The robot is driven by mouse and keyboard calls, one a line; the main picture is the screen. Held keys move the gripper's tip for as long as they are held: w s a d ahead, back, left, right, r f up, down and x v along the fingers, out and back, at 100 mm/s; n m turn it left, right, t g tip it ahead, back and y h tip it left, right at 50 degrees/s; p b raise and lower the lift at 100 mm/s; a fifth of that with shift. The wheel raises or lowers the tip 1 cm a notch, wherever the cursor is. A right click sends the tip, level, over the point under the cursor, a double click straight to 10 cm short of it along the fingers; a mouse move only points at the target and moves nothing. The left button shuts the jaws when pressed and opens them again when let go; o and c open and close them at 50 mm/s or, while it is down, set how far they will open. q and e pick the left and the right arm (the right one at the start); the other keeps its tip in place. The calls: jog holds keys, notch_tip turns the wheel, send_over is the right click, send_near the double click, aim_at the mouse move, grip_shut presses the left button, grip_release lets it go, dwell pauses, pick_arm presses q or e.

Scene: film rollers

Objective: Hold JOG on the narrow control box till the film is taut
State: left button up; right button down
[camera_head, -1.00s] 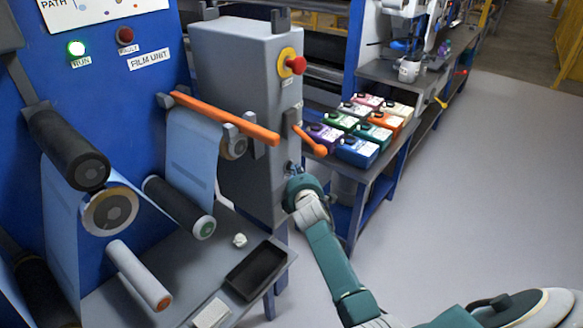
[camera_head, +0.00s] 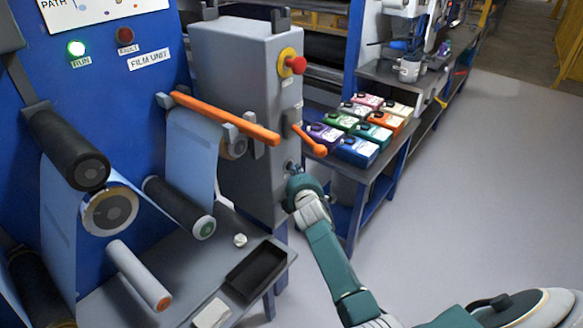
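The narrow grey control box (camera_head: 235,110) stands right of the blue film unit (camera_head: 130,85), with a red mushroom button (camera_head: 297,65) on a yellow plate near its top. My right arm reaches to the lower part of the box's right face. My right gripper (camera_head: 293,168) is at that face; its fingers are small and partly hidden, and a JOG button cannot be made out there. The blue film (camera_head: 190,160) runs over several rollers, including a dark one (camera_head: 180,207), and bows between the left and middle rollers. My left gripper is out of view.
An orange bar (camera_head: 225,117) and an orange lever (camera_head: 309,141) stick out above my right gripper. A side table (camera_head: 385,162) holds several coloured boxes. A black tray (camera_head: 256,272) lies on the grey shelf. The floor at right is clear.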

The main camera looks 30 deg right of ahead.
jog(key=shift+s+r, duration=0.1)
dwell(0.5)
jog(key=shift+s+d+p, duration=0.3)
jog(key=shift+s+p, duration=0.35)
jog(key=shift+s, duration=0.05)
jog(key=s+p, duration=0.1)
jog(key=s+d+p, duration=0.1)
jog(key=s, duration=0.1)
jog(key=s+d+p, duration=0.1)
jog(key=shift+s, duration=0.3)
jog(key=shift+f, duration=0.2)
